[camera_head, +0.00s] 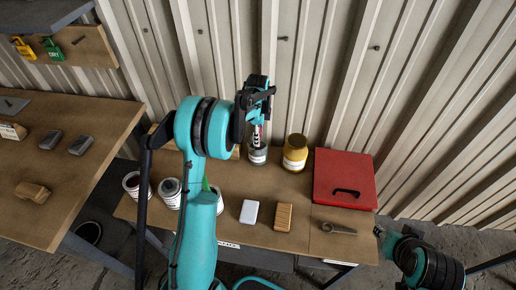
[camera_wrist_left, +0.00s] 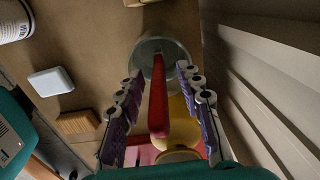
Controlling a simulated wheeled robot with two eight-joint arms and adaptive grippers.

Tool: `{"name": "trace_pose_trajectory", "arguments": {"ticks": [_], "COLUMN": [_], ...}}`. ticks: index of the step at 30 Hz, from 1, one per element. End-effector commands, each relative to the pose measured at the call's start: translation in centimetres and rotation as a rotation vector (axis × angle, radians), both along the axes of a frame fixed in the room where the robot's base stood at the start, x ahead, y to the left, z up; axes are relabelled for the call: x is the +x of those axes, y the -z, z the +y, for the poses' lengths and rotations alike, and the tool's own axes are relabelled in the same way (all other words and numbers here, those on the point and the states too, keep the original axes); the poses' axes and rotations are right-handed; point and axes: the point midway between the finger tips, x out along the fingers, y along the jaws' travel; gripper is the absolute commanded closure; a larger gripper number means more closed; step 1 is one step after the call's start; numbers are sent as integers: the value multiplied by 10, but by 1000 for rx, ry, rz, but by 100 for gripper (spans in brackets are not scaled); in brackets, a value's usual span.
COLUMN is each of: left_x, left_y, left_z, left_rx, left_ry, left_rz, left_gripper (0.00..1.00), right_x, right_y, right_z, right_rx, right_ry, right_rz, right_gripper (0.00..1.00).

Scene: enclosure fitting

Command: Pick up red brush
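The red brush (camera_head: 257,134) stands handle-up in a grey-topped jar (camera_head: 258,155) at the back of the middle table. In the left wrist view its red handle (camera_wrist_left: 157,105) runs between my left gripper's fingers, with the jar (camera_wrist_left: 176,54) beyond the fingertips. My left gripper (camera_head: 261,108) is above the jar. Its purple-padded fingers (camera_wrist_left: 160,76) are apart, one on each side of the handle, with gaps visible. The brush's lower end is hidden in the jar. My right arm is at the lower right; its end (camera_head: 384,238) is small and its fingers are unclear.
A yellow jar (camera_head: 295,153) stands close right of the brush jar. A red case (camera_head: 344,178), a wrench (camera_head: 338,229), a white block (camera_head: 249,211) and a wooden block (camera_head: 283,217) lie nearby. The corrugated wall (camera_head: 325,75) is close behind.

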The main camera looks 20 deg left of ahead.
Motion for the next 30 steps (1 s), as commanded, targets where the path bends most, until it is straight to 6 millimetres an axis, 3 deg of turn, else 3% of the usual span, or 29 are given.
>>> {"name": "trace_pose_trajectory", "arguments": {"ticks": [2,6,7,19,30], "left_x": [0,0,0,0,0], "left_y": [-1,-1,-1,-6,-76], "left_z": [0,0,0,0,0], "left_rx": [0,0,0,0,0], "left_ry": [0,0,0,0,0], "left_rz": [0,0,0,0,1], "left_gripper": [64,98,100,100,100], "right_x": [0,0,0,0,0], "right_y": [-1,-1,-1,-3,-28], "right_z": [0,0,0,0,0], "right_rx": [0,0,0,0,0], "right_ry": [0,0,0,0,0], "right_rz": [0,0,0,0,0], "right_gripper": [65,65,65,65,65]}}
